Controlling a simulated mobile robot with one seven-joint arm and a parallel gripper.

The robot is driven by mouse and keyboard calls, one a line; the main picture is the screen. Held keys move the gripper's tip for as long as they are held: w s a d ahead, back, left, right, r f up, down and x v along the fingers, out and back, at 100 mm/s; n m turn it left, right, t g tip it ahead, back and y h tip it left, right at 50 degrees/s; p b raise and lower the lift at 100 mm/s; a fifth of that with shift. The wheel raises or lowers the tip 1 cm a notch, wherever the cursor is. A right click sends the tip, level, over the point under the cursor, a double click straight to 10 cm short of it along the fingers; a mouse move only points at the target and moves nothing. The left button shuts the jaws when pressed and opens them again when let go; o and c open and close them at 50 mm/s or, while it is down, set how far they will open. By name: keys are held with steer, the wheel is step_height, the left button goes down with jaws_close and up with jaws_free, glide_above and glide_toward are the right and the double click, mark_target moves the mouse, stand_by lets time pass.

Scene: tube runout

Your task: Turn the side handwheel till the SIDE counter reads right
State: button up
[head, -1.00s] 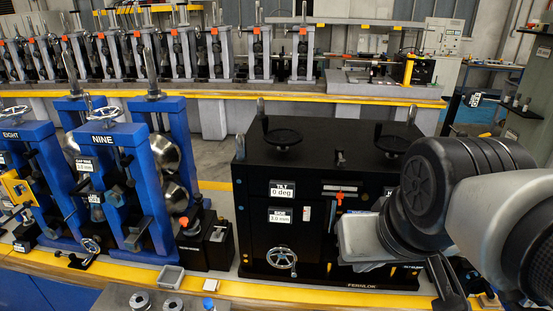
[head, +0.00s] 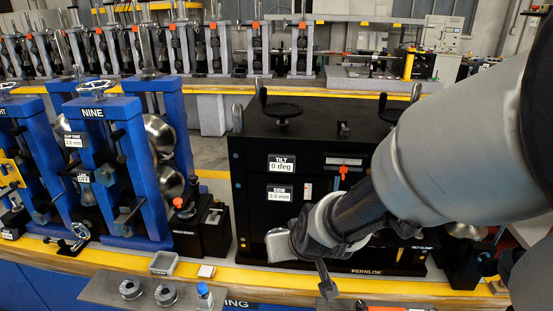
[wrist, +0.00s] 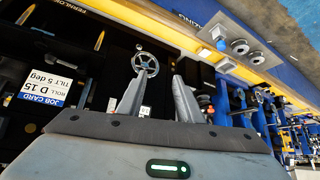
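The side handwheel (wrist: 146,63), a small silver spoked wheel, shows in the wrist view just beyond the tip of one finger. In the head view it is hidden behind my gripper (head: 280,243). The SIDE counter (head: 279,194) on the black machine front reads in mm; its first digit is too small to be sure of, perhaps 1.0. In the wrist view my gripper (wrist: 163,77) is open, with the wheel near the left finger and nothing seen held between the fingers. Whether the finger touches the wheel I cannot tell.
The TILT counter (head: 282,163) reads 0 deg. A job card (wrist: 45,86) shows roll D 15, tilt 5 deg. The blue stand NINE (head: 110,150) is at left. A grey tray (head: 163,263) and metal rolls (head: 131,289) lie in front.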

steer(key=w+d+f+n+t+h+b, duration=0.25)
steer(key=f+b, duration=0.25)
steer(key=f, duration=0.6)
steer(key=w+d+f+n+t+h+b, duration=0.1)
steer(key=w+f+n+t+h+b, duration=0.2)
steer(key=f, duration=0.7)
steer(key=w+r+n+t+y+b, duration=0.1)
steer(key=w+n+t+b, duration=0.4)
steer(key=w, duration=0.3)
steer(key=shift+a+r+n+b, duration=0.15)
steer(key=shift+a+n+b, duration=0.1)
steer(key=shift+n+b, duration=0.4)
steer(key=shift+w, duration=0.2)
jaws_close()
